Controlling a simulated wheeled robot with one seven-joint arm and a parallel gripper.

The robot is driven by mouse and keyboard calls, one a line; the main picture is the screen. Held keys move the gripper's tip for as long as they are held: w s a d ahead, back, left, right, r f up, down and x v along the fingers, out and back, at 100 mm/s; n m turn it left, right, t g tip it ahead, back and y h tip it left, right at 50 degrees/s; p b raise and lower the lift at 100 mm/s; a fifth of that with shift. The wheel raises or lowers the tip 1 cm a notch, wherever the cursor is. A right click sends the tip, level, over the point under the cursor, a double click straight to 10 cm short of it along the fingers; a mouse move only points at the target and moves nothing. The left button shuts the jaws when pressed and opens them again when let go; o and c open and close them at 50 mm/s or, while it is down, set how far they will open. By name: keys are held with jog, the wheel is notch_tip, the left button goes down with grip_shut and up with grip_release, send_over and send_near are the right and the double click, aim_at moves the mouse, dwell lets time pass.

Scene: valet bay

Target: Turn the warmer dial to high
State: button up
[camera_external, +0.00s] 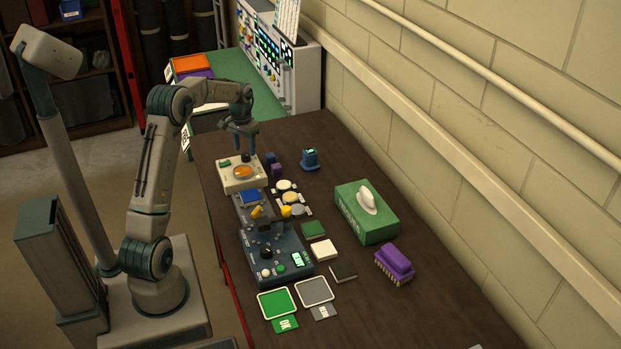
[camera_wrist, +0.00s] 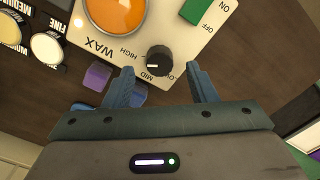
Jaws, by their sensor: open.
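The wax warmer (camera_external: 231,184) is a cream box with an orange round pot at the far end of the brown table. In the wrist view its panel (camera_wrist: 90,12) reads WAX, with HIGH, MID and a partly hidden third label around a black dial (camera_wrist: 158,57). A short white mark shows on the dial's left lower part, between the HIGH and MID sides; its exact setting is hard to tell. A green switch (camera_wrist: 196,11) labelled ON sits beside it. My gripper (camera_external: 241,141) is above the warmer, open, its blue fingers (camera_wrist: 160,73) on either side of the dial, apparently not touching it.
Purple blocks (camera_wrist: 97,76) and round pads (camera_external: 285,185) stand close to the warmer. A dark blue control box (camera_external: 262,243), a green tissue box (camera_external: 352,222) and a purple brush (camera_external: 396,260) are nearer the camera. The wall bounds the right side.

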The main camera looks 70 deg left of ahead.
aim_at(245, 154)
jog(key=shift+f, duration=1.45)
jog(key=c, duration=1)
jog(key=shift+n, duration=0.6)
jog(key=o, duration=1)
jog(key=shift+r, duration=0.1)
notch_tip(245, 154, up, 14)
jog(key=b, duration=0.1)
